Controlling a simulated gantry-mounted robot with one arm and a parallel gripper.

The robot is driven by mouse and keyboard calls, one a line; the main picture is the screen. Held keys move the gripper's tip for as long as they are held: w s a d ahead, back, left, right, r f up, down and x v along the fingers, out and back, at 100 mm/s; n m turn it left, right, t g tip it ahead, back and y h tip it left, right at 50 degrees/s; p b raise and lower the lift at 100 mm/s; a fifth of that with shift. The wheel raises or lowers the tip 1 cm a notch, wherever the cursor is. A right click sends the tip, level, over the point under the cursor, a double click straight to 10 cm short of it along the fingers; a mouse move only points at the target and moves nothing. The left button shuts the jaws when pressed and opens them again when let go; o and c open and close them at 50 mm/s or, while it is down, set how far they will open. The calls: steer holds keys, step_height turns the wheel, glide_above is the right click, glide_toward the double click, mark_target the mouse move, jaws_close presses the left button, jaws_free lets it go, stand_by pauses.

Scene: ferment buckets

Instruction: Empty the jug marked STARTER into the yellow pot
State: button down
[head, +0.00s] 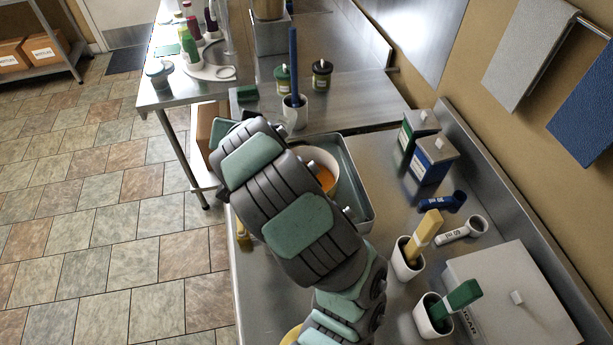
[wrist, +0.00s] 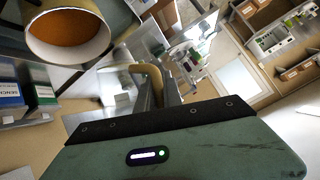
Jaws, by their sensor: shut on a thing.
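A white round vessel (head: 329,168) with orange contents shows behind my arm, over a grey-green tray (head: 366,218). A white-rimmed vessel with orange-brown contents (wrist: 68,38) also shows at upper left in the wrist view, its mouth towards the camera. No STARTER mark is readable. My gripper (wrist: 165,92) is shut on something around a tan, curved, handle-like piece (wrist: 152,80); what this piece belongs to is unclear. My arm hides the gripper in the head view. A yellow rim (head: 291,335), possibly the yellow pot's, shows at the bottom edge, mostly hidden.
Green and blue cans (head: 432,160) stand right of the tray. Blue and white scoops (head: 460,231) lie nearby. White cups with a yellow (head: 408,262) and a green handle (head: 432,318) stand near a large white box (head: 520,295). Two small jars (head: 322,78) stand behind.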

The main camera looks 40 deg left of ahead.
steer(key=shift+n+t, duration=0.5)
steer(key=shift+t, duration=0.1)
step_height(320, 180, up, 6)
steer(key=shift+f+p, duration=0.1)
steer(key=shift+p, duration=0.45)
steer(key=shift+b, duration=0.45)
steer(key=s+d+b, duration=0.1)
steer(key=b, duration=0.2)
steer(key=s+r+n+t+b, duration=0.1)
steer(key=b, duration=0.3)
steer(key=s+d+t+b, duration=0.1)
steer(key=s+b, duration=0.1)
steer(key=b, duration=0.1)
steer(key=shift+s+d+r+b, duration=0.1)
steer(key=shift+d+r+b, duration=0.2)
steer(key=shift+d+b, duration=0.1)
steer(key=shift+a, duration=0.1)
step_height(320, 180, up, 5)
steer(key=p, duration=0.5)
